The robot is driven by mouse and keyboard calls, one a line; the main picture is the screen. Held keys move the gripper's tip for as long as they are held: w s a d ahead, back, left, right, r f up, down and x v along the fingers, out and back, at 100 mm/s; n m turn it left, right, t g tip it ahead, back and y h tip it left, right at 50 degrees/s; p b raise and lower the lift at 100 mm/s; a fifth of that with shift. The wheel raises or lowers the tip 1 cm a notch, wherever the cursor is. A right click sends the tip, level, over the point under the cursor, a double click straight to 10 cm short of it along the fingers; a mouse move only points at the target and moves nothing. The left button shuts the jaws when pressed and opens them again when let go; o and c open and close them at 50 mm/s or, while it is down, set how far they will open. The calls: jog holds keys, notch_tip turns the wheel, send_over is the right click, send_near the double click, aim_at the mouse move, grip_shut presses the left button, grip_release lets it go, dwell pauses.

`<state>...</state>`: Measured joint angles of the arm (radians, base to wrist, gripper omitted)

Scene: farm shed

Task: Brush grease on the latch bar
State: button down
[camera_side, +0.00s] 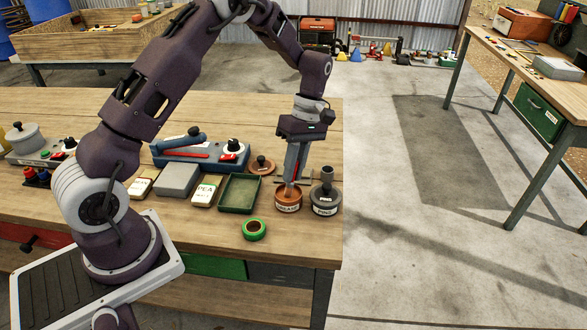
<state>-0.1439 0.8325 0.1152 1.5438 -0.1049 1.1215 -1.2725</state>
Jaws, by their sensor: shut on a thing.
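My gripper (296,164) points down over an orange-brown pot labelled like "GREASE" (288,204). It is shut on a thin tool, probably the brush (289,188), whose lower end is at or inside the pot's mouth. The bristles are hidden by the fingers and the pot rim. A brown knobbed lid (262,167) lies on the bench behind and left of the pot. A blue-grey device (210,158) with a long handle and a red strip stands behind; I cannot tell for sure which part is the latch bar.
On the wooden bench (310,247), a dark knobbed pot (325,201) stands just right of the grease pot. A green tray (239,193), a PEA packet (204,193), a grey box (178,179) and a green tape ring (254,229) lie to the left. The bench's right edge is close.

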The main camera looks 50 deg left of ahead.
jog(key=shift+f, duration=0.1)
dwell(0.4)
jog(key=shift+r, duration=3.55)
